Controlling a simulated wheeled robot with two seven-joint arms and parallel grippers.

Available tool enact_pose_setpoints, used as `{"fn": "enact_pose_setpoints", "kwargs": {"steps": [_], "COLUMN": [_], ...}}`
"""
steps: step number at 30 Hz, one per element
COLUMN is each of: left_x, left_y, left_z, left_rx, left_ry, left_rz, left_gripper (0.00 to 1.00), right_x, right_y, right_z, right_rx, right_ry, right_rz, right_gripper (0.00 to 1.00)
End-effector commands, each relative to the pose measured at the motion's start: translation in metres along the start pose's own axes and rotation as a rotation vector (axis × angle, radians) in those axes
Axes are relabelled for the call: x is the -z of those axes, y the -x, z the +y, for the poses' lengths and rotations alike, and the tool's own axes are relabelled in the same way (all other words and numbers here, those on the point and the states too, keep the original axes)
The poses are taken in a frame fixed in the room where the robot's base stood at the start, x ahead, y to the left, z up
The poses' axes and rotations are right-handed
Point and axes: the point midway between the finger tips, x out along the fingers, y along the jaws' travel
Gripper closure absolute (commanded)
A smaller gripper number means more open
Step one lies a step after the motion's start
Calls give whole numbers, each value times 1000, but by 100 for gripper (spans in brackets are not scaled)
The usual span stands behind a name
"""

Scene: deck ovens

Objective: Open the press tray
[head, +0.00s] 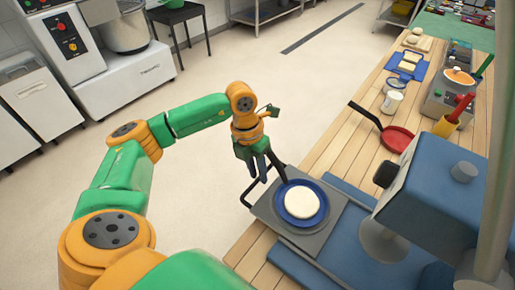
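The press tray (332,218) is a grey plate with a dark bar handle (246,197) on its left side. It sticks out to the left of the blue press (425,205), over the wooden counter. A blue disc with a round pale dough piece (300,202) lies on it. My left gripper (272,180) points down just above the tray's left edge, close to the handle. Its dark fingers look spread apart, with nothing seen between them. Whether they touch the handle cannot be told. My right gripper is not in view.
A red pan (396,139), a white cup (392,102) and a blue board (407,66) stand farther back on the wooden counter (325,150). The floor left of the counter is clear; a mixer (123,30) stands at the back left.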

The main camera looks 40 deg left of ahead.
Motion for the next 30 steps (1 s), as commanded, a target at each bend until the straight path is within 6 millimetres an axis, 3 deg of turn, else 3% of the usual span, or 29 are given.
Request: {"fn": "enact_pose_setpoints", "kwargs": {"steps": [8,15,18,30], "left_x": [-1,-1,-1,0], "left_y": [6,55,67,71], "left_z": [0,0,0,0], "left_rx": [0,0,0,0], "left_ry": [0,0,1,0], "left_rz": [-2,-4,-3,1], "left_gripper": [73,73,73,73], "right_x": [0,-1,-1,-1], "right_y": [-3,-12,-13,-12], "right_z": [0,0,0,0], "right_rx": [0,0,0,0], "right_ry": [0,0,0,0], "right_rz": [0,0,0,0], "right_gripper": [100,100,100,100]}}
